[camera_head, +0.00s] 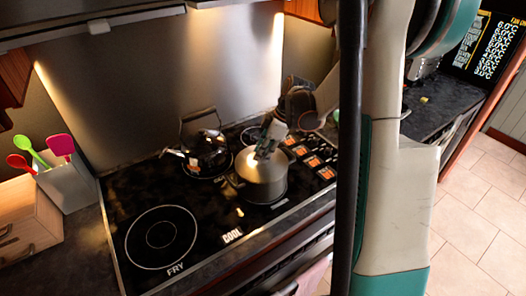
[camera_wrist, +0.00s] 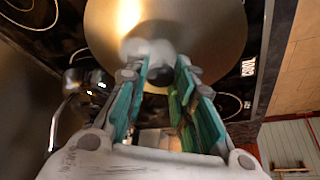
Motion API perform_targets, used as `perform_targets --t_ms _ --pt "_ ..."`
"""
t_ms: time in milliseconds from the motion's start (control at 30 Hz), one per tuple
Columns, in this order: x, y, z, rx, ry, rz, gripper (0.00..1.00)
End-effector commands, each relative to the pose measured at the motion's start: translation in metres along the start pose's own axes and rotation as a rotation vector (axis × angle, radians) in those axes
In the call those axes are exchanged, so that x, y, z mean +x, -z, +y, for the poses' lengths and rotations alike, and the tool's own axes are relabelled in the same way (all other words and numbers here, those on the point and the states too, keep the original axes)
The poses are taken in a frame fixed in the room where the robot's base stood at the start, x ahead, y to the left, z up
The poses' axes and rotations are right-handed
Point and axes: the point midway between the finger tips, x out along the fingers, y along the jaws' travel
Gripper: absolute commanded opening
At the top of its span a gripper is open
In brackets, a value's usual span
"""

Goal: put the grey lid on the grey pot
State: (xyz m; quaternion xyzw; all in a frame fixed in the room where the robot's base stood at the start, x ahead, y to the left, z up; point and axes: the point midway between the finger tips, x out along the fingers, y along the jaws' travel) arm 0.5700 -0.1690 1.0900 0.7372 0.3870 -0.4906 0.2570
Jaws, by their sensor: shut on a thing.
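The grey pot (camera_head: 264,192) stands on the black cooktop, right of centre. The grey lid (camera_head: 248,165) is at the top of the pot, roughly level over its opening. I cannot tell whether its rim is fully seated. My gripper (camera_head: 266,150) comes down onto the lid from above and is shut on its knob. In the wrist view the lid (camera_wrist: 205,30) fills the upper middle, beyond the teal fingers of my gripper (camera_wrist: 167,68). The fingers partly hide the knob, and the lid hides the pot.
A dark shiny kettle (camera_head: 207,155) stands on the cooktop (camera_head: 118,200) left of the pot. The front-left burner (camera_head: 160,237) is clear. A utensil holder (camera_head: 68,186) with colourful spoons stands at the far left. A metal backsplash (camera_head: 160,75) rises behind.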

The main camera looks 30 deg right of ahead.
Motion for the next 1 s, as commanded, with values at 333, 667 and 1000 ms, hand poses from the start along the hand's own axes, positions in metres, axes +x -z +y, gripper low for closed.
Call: perform_targets --t_ms 333,667,1000 --pt "0.0008 -0.0003 0.0000 0.000 0.000 0.000 0.00" --pt "0.0029 -0.0011 0.0000 0.000 0.000 0.000 0.00" --pt "0.0026 -0.0010 0.0000 0.000 0.000 0.000 0.36"
